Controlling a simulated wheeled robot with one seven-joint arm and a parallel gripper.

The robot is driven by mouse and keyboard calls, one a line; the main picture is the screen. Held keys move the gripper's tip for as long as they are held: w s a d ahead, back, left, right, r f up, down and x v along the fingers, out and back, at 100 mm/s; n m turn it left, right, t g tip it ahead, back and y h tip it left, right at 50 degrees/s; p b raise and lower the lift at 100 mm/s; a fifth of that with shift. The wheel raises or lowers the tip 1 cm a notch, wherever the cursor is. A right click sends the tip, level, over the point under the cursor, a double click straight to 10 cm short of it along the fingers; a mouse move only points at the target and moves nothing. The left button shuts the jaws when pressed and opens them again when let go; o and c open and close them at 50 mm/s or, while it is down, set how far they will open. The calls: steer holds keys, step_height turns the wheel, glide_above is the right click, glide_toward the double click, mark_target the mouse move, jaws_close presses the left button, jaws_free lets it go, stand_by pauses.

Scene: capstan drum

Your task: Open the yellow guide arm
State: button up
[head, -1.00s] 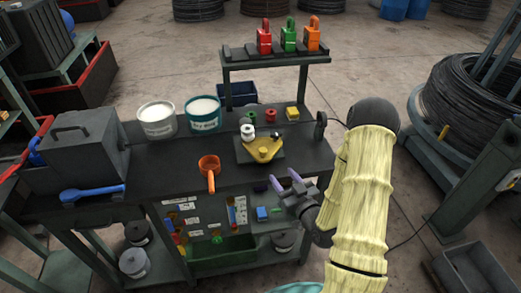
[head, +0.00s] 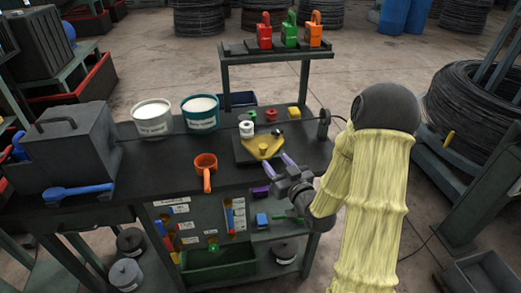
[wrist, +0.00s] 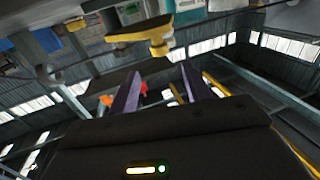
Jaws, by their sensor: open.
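The yellow guide arm (head: 264,148) sits on a dark plate (head: 244,156) on the dark bench, with a white spool (head: 246,129) behind its left part and a small black piece at its right end. It also shows in the wrist view (wrist: 138,35), beyond the fingertips, with a round yellow knob hanging down in that view. My gripper (head: 276,160) has two purple fingers, spread and empty, just in front of the guide arm at its right. I cannot tell whether a fingertip touches it. In the wrist view the fingers (wrist: 160,72) stand apart with nothing between them.
Two white-filled tubs (head: 201,113) and a grey box (head: 70,150) are farther left. Small red, green and yellow parts lie behind, below a raised shelf (head: 275,52) with coloured blocks. A black disc (head: 323,123) stands at the right edge.

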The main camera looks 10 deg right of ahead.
steer(key=p, duration=0.3)
glide_toward(264, 140)
steer(key=w+a+r, duration=0.2)
steer(key=w+a, duration=0.1)
steer(key=w+a+r, duration=0.1)
steer(key=a, duration=0.1)
steer(key=shift+w, duration=0.2)
jaws_close()
